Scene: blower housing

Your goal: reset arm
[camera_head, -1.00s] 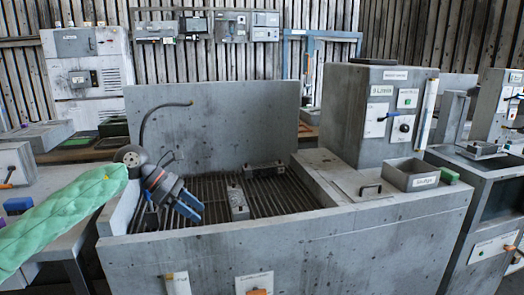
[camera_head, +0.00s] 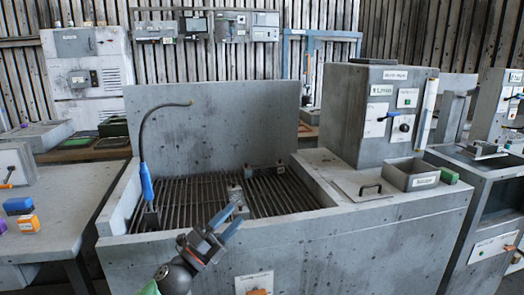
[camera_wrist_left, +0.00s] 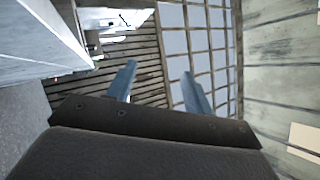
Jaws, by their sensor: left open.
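My left gripper (camera_head: 223,230) is at the lower middle of the head view, in front of the near wall of the grey basin and around its rim height. Its two blue fingers are apart with nothing between them. The fingers also show spread and empty in the left wrist view (camera_wrist_left: 159,86). My right gripper is in neither view.
The grey basin (camera_head: 215,252) has a slatted grate and a blue-handled hose (camera_head: 147,182) at its left. A control box (camera_head: 370,115) and an open grey bin (camera_head: 412,174) stand on its right side. The left table (camera_head: 75,195) holds blue, orange and purple blocks.

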